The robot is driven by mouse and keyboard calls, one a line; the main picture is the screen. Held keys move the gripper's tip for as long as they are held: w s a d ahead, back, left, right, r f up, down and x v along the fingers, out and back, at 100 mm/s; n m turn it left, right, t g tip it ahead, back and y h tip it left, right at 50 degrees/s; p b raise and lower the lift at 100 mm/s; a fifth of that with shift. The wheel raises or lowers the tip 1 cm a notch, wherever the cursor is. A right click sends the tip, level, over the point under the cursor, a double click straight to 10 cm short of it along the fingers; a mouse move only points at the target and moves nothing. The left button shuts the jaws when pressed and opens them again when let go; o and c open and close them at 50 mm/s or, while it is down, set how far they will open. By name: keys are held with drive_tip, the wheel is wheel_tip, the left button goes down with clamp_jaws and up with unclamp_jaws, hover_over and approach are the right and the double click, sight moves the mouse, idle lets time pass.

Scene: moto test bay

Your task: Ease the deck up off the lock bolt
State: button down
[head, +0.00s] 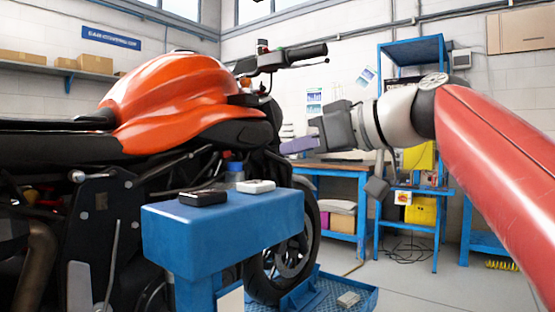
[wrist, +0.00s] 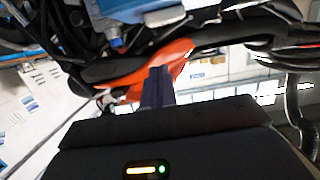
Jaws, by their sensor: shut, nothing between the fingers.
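A blue tread-plate platform (head: 362,292) lies low under the motorcycle's front wheel, and it looks like the deck. Only its front end shows. I cannot make out a lock bolt in either view. My gripper (head: 284,146) is high in the head view, right of the orange tank and well above the platform. Its purple-grey fingers point left and are together with nothing between them. The fingers also show in the wrist view (wrist: 158,88), against the orange bodywork.
The orange motorcycle (head: 185,95) fills the left. A blue stand (head: 215,235) in front of it carries a black device (head: 203,197) and a white one (head: 256,186). A workbench (head: 340,170) and blue rack (head: 410,190) stand behind. Floor at the lower right is clear.

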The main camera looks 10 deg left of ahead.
drive_tip(key=shift+v, duration=2.05)
drive_tip(key=shift+a+r, duration=0.1)
